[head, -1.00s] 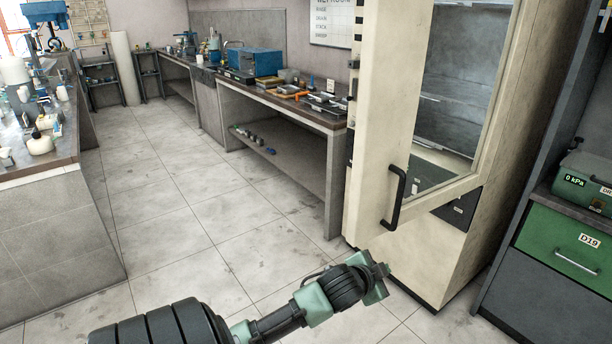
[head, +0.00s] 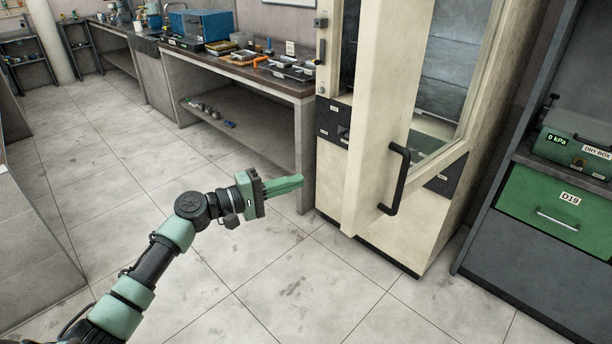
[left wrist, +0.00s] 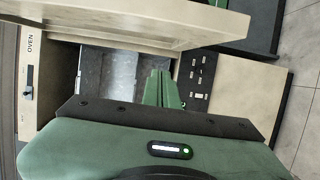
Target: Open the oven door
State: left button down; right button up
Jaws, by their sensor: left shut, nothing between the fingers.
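The oven is a tall cream cabinet (head: 337,180) with a windowed door (head: 378,100) and a black bar handle (head: 398,180). The door stands partly open, and a dark gap shows between it and the oven's left side. My left gripper (head: 300,182) is shut and empty, left of the door and apart from the handle, with its fingers pointing right toward the oven. In the left wrist view its fingers (left wrist: 162,88) lie before the grey oven interior (left wrist: 112,68). The door (left wrist: 150,22) crosses the top there, and the OVEN label (left wrist: 30,43) is at the left. My right gripper is not seen.
A long bench (head: 304,100) with trays and a blue box (head: 207,25) runs left of the oven. A dark cabinet with a green drawer (head: 560,205) and a green dry box (head: 580,140) stands at the right. The tiled floor in front is clear.

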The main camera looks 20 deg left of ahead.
pick_arm(q)
jog(key=w+d+p, duration=0.5)
jog(key=d+p, duration=0.1)
jog(key=d, duration=0.4)
jog(key=shift+w+d, duration=0.25)
jog(key=shift+w, duration=0.1)
jog(key=shift+r, duration=0.1)
